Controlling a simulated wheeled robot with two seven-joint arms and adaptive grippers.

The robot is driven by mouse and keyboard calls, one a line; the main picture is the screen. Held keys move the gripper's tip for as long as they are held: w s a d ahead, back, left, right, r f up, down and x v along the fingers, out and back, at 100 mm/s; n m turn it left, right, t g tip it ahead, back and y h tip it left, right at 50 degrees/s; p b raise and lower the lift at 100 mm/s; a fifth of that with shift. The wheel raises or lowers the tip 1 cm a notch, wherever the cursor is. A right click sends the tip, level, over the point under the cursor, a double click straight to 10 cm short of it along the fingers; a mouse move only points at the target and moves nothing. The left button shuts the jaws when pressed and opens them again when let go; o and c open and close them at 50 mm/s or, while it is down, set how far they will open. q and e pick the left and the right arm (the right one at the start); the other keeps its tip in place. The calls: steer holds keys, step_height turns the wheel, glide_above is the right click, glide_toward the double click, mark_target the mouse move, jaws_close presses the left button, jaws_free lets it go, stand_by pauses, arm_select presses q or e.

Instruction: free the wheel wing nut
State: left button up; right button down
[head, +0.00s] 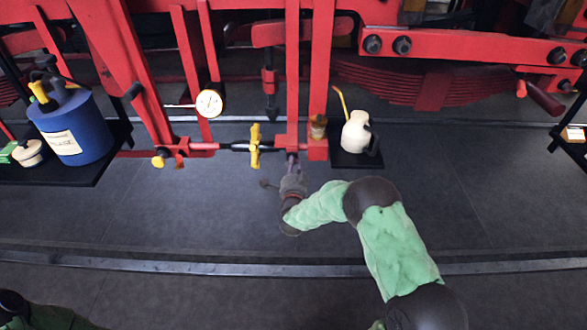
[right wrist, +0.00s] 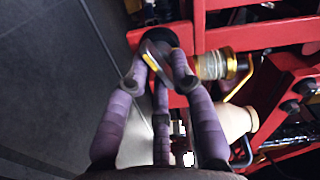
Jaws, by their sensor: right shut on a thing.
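My right gripper (head: 292,172) reaches up to the foot of a red upright post, below its lower end. In the right wrist view its purple fingers (right wrist: 160,72) are shut on a dark, flat piece with a yellow stripe (right wrist: 153,58), which looks like the wheel wing nut. This piece sits against a dark round part on the red frame (right wrist: 208,38). The fingers hide part of it, and in the head view it is too small to make out. My left gripper is out of view; only part of my left arm shows at the bottom left.
A cream oil can (head: 356,133) stands on a dark shelf just right of the gripper. The floor in front is clear.

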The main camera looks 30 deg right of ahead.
steer(key=shift+f, duration=0.2)
stand_by(0.3)
steer(key=c, duration=1.2)
jaws_free()
steer(key=shift+c, duration=0.2)
steer(key=shift+r, duration=0.1)
steer(key=shift+s, duration=0.1)
steer(key=v, duration=1.2)
